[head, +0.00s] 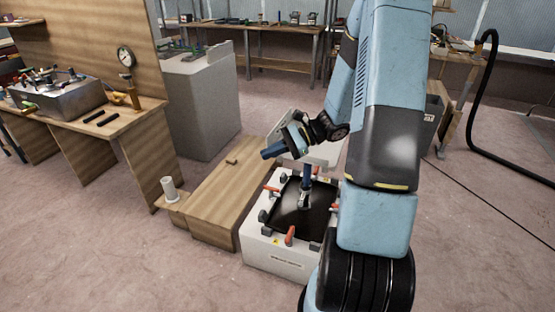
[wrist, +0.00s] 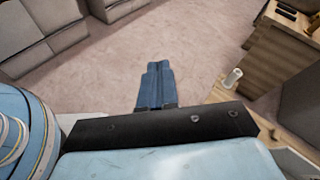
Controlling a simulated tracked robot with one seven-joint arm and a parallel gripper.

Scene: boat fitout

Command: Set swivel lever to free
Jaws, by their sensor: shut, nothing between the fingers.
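My gripper (head: 268,153) is raised above the right end of the low wooden bench, with its blue fingers together and nothing between them. In the wrist view the shut fingers (wrist: 155,82) point out over bare floor. No part is clearly marked as the swivel lever. A white box (head: 262,252) stands below and right of my gripper, with a black top (head: 290,222) and several orange-handled levers (head: 290,236) around its rim. An upright blue and silver piece (head: 306,176) stands on the black top; I cannot tell whether it is the lever. My gripper touches none of these. My arm hides the box's right side.
The wooden bench (head: 220,190) adjoins the white box. A white cylinder (head: 168,189) stands on a low wooden step at its left. A workbench (head: 128,118) with a metal case (head: 62,97) and a grey cabinet (head: 205,105) stand behind. The front left floor is clear.

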